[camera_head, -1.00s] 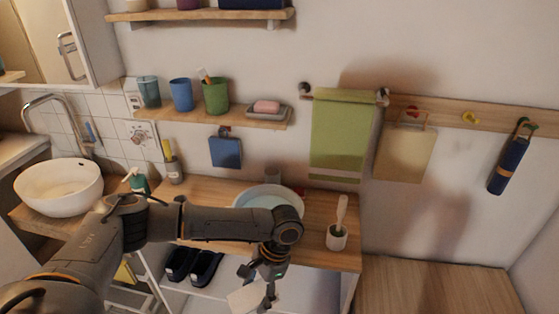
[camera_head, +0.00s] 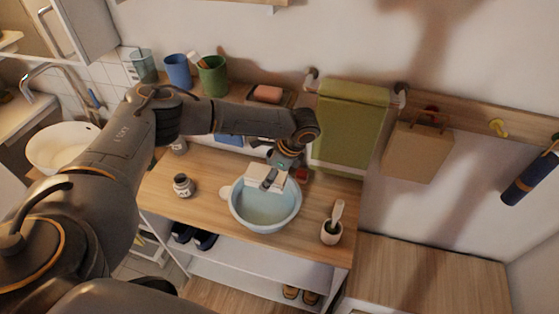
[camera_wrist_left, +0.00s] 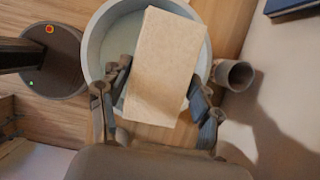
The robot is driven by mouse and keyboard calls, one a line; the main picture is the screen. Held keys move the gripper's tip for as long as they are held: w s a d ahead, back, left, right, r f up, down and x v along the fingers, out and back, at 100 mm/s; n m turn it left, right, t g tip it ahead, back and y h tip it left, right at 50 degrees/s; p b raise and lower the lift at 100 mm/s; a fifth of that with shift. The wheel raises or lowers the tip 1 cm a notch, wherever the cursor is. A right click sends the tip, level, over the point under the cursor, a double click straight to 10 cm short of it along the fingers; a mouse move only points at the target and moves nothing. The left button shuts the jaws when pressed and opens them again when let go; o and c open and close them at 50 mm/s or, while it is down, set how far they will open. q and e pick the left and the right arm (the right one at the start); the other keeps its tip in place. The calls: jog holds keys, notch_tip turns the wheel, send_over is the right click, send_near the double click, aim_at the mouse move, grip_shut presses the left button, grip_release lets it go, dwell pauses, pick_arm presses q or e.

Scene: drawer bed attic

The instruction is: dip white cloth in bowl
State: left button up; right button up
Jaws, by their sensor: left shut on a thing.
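The pale blue bowl (camera_head: 262,226) stands on the wooden table top and holds clear liquid. My left gripper (camera_head: 275,181) is above the bowl's far side, shut on the white cloth (camera_head: 281,183). In the left wrist view, the cloth (camera_wrist_left: 165,65) looks like a flat beige-white rectangle between the fingers of my left gripper (camera_wrist_left: 160,78). It covers part of the bowl (camera_wrist_left: 94,45) in that view. I cannot tell whether the cloth touches the liquid. My right gripper is not in view.
A green towel (camera_head: 349,128) hangs behind. The shelf with cups (camera_head: 213,76) is close behind my arm.

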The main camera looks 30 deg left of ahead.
pick_arm(q)
jog(key=shift+s+f, duration=0.15)
jog(key=s+f+b, duration=0.1)
jog(key=b, duration=0.2)
jog(key=shift+s+f+b, duration=0.3)
jog(key=shift+s+f, duration=0.05)
jog(key=shift+f, duration=0.05)
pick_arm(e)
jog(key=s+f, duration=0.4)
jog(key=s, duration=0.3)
pick_arm(q)
jog(key=shift+w+f+b, duration=0.35)
jog(key=shift+f+b, duration=0.5)
notch_tip(320, 180, down, 6)
jog(key=shift+s+f+b, duration=0.1)
jog(key=shift+f+b, duration=0.1)
jog(key=shift+b, duration=1)
jog(key=shift+f+b, duration=0.35)
jog(key=shift+f, duration=0.4)
jog(key=shift+f+b, duration=0.45)
jog(key=shift+f, duration=0.6)
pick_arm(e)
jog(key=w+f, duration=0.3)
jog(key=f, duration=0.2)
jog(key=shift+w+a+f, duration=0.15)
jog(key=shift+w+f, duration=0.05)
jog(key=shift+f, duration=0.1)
